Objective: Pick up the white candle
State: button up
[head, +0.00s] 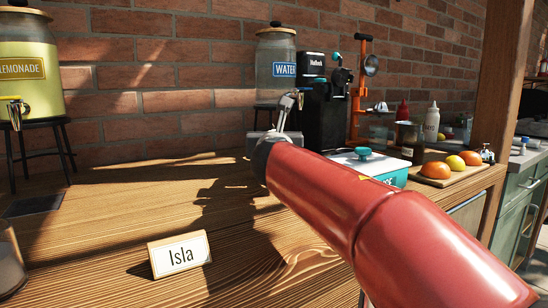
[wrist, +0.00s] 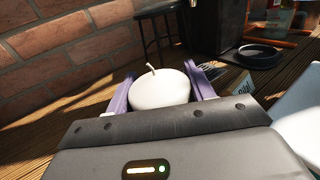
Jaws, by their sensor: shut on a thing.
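The white candle (wrist: 160,92), round with a short pale wick on top, sits between the two purple fingers of my gripper (wrist: 161,84) in the wrist view. The fingers are shut on it, one on each side. Its lower part is hidden by the gripper body. Whether it touches the surface below cannot be told. In the head view my red arm reaches over the wooden counter (head: 105,215) and hides the candle and the fingers.
A name card reading "Isla" (head: 180,255) stands at the counter's front. A lemonade jar (head: 28,75) and a water jar (head: 275,52) stand on black stands at the back. A teal-and-white box (head: 385,165) and a fruit board (head: 470,172) are at right. The left-middle counter is clear.

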notch_tip(320, 180, up, 20)
jog(key=p, duration=0.2)
jog(key=shift+p, duration=0.35)
dwell(0.4)
